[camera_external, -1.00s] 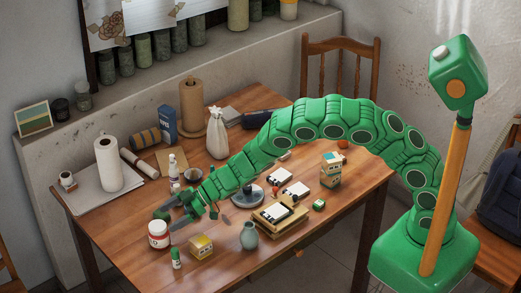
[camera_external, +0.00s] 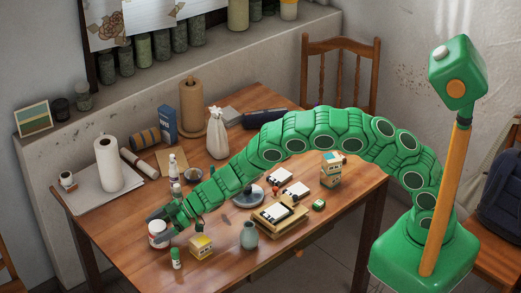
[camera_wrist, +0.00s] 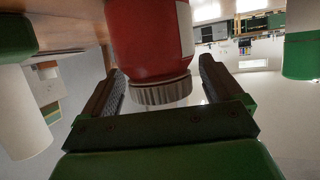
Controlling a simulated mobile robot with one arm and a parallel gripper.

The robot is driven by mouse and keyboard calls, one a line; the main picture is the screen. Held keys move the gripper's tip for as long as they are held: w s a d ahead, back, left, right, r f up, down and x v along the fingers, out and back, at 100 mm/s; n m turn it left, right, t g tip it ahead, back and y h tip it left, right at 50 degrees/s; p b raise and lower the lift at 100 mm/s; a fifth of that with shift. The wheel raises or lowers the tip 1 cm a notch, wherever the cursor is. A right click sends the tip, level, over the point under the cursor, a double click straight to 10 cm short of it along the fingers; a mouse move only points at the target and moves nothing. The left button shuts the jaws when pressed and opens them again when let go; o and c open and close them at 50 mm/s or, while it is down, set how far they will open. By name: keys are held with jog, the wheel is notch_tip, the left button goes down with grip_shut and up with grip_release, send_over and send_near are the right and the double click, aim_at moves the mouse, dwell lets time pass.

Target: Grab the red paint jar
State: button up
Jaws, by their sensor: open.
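The red paint jar (camera_external: 157,240) stands upright on the table's front left part, with a white lid and a label; my gripper partly hides it. In the wrist view the red jar (camera_wrist: 150,40) appears upside down, its ribbed pale lid towards the palm. My gripper (camera_external: 161,226) is open at the jar. In the wrist view its dark fingers (camera_wrist: 162,80) are apart, one on each side of the jar's lid end, with visible gaps beside the lid. I cannot tell whether a finger touches the jar's body.
A small green-capped bottle (camera_external: 176,259) and a yellow box (camera_external: 201,247) stand close by on the right. A white bottle (camera_external: 173,167) stands behind. A paper towel roll (camera_external: 108,164) is at the back left. The table's left front edge is near the jar.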

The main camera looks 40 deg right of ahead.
jog(key=c, duration=1.3)
jog(key=shift+o, duration=0.2)
